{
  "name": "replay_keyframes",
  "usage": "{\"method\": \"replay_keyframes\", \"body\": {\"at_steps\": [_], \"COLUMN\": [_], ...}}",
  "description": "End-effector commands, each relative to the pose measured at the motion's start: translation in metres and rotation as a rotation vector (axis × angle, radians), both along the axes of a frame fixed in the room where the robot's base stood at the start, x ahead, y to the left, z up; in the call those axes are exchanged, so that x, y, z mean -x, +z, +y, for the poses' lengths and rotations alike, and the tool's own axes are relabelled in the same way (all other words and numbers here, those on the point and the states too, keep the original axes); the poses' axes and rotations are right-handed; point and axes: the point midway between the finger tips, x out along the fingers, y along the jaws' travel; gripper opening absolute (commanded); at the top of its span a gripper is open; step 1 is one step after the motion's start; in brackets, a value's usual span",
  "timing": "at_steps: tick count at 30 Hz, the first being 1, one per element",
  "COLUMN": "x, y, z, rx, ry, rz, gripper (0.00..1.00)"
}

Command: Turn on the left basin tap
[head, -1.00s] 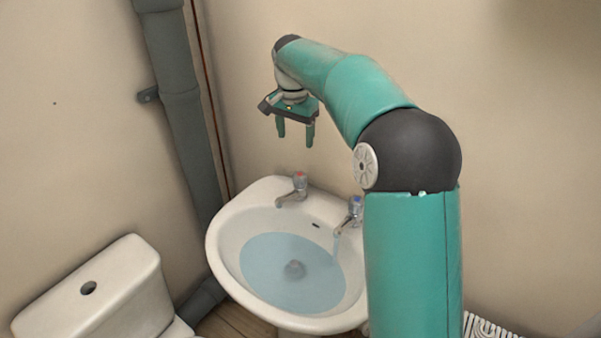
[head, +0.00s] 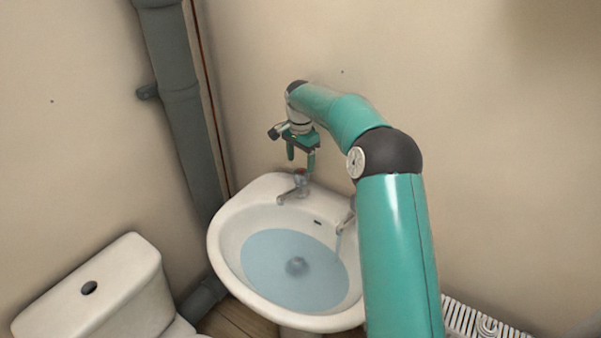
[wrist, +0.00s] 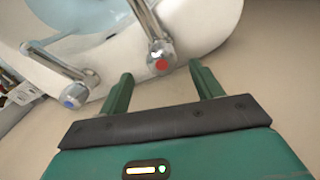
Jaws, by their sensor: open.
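The left basin tap (head: 297,190) is chrome with a red mark on its knob, on the basin's back rim; I see no water from it. In the wrist view the red-marked tap (wrist: 158,50) shows just beyond and between my fingertips. My gripper (head: 301,164) points down directly above this tap, its fingers hiding part of the knob. In the wrist view my gripper (wrist: 160,72) is open, with nothing held. Whether a finger touches the knob I cannot tell.
The white basin (head: 228,275) holds water. The right tap (head: 345,217), blue-marked in the wrist view (wrist: 75,92), runs a stream and is partly hidden by my arm. A toilet cistern (head: 95,290) and grey pipe (head: 185,120) stand left. Wall lies close behind.

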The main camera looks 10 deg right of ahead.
Motion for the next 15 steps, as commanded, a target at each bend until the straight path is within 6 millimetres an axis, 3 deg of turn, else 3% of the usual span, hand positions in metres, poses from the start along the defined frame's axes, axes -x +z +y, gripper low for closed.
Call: {"method": "replay_keyframes", "body": {"at_steps": [6, 15], "x": [-0.001, -0.002], "y": [-0.039, -0.056], "z": [-0.001, 0.000], "rx": [-0.001, 0.000], "ry": [-0.002, -0.001], "rz": [0.001, -0.001], "gripper": [0.65, 0.65]}}
